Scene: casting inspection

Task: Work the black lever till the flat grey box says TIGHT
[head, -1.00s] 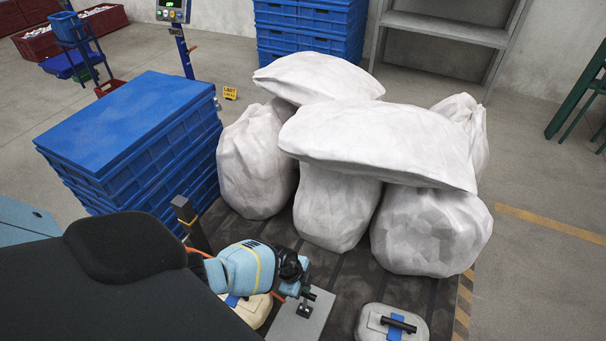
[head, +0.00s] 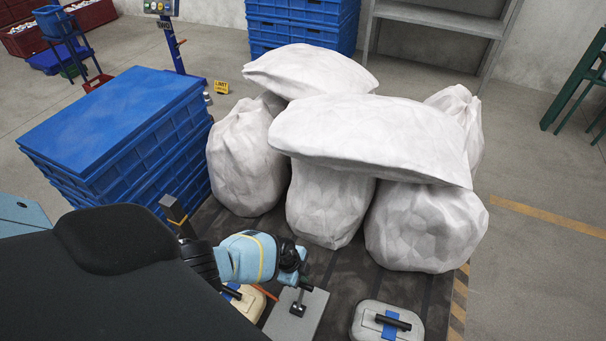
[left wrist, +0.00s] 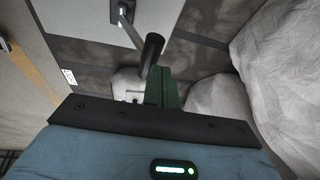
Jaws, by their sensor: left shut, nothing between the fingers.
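The flat grey box (head: 312,312) lies on the dark slatted deck in the head view, and part of its grey face (left wrist: 82,18) shows in the left wrist view. The lever's black grip (left wrist: 152,47) sits on a metal arm from a dark pivot on the box. My left gripper (head: 302,278) is over the box by the lever. In the left wrist view its green fingers (left wrist: 160,78) are shut and empty beside the grip; I cannot tell whether they touch it. No word on the box is readable. My right gripper is not in view.
White sacks (head: 365,140) are heaped just beyond the box. Blue crates (head: 110,130) stand at the left. A pale case with a black handle (head: 365,318) lies right of the box, and another cream case (head: 247,304) lies partly hidden under my left arm. Open floor lies at the right.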

